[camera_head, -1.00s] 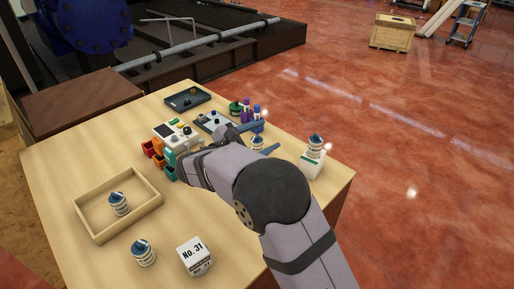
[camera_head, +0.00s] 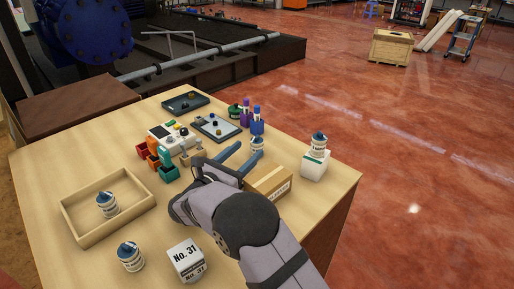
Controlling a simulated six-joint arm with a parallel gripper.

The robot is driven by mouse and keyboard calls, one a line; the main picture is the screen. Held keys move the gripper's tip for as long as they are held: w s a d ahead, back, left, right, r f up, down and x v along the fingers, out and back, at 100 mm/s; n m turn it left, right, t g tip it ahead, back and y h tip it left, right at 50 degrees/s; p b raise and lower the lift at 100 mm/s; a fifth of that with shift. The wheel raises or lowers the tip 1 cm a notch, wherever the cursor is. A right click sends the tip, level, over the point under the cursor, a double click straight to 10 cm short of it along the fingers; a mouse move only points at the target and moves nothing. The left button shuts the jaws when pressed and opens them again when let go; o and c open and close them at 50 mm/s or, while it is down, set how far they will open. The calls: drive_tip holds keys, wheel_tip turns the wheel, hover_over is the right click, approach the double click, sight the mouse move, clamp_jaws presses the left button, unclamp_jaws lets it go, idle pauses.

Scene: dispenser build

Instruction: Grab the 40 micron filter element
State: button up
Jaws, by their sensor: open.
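Several white cylinders with dark blue tops and printed labels are in view. No cylinder is visibly held.
A cardboard box (camera_head: 270,183) sits right beside my gripper. A white "No. 31" block (camera_head: 187,262) is at the front. The wooden tray (camera_head: 66,213) is at left.

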sight(253, 145)
drive_tip(key=shift+p+x, duration=0.8)
drive_tip(key=shift+x, duration=2.3)
drive_tip(key=c, duration=1.2)
